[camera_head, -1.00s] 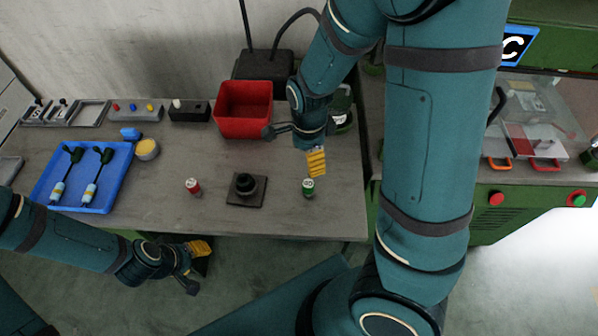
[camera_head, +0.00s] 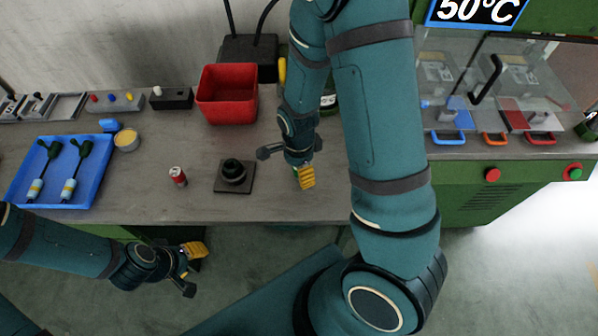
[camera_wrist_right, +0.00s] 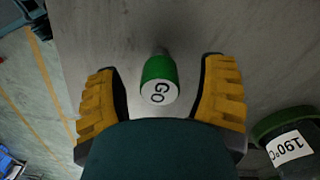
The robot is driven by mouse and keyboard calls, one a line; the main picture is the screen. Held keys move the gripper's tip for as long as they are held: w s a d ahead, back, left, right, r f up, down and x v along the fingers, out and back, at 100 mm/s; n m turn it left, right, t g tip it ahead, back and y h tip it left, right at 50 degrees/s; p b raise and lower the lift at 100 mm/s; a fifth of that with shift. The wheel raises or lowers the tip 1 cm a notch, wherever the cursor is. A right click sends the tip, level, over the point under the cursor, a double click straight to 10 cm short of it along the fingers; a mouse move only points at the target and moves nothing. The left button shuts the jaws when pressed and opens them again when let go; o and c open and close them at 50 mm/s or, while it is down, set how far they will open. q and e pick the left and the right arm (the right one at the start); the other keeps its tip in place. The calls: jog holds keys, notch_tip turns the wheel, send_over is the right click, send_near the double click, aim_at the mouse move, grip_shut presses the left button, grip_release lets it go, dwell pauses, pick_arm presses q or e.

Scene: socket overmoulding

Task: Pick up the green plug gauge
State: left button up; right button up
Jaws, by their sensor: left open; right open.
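The green plug gauge (camera_wrist_right: 159,80) shows in the right wrist view. Its near end is a white face marked "GO", and a grey pin stands out at its far end. My right gripper (camera_wrist_right: 162,90) is open, with one yellow-padded finger on each side of the gauge and a gap to both. In the head view my right gripper (camera_head: 304,176) is low over the table's front right part and hides the gauge. My left gripper (camera_head: 190,266) is open and empty, in front of the table's front edge.
A red-bodied gauge (camera_head: 178,176) stands left of a black round fixture (camera_head: 233,173) on a square plate. A red bin (camera_head: 227,95) and a blue tray (camera_head: 95,196) are on the table (camera_head: 140,208). A green-lidded container (camera_wrist_right: 290,140) is near the right finger.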

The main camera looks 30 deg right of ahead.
jog(key=shift+f, duration=0.5)
grip_shut()
jog(key=shift+r, duration=0.1)
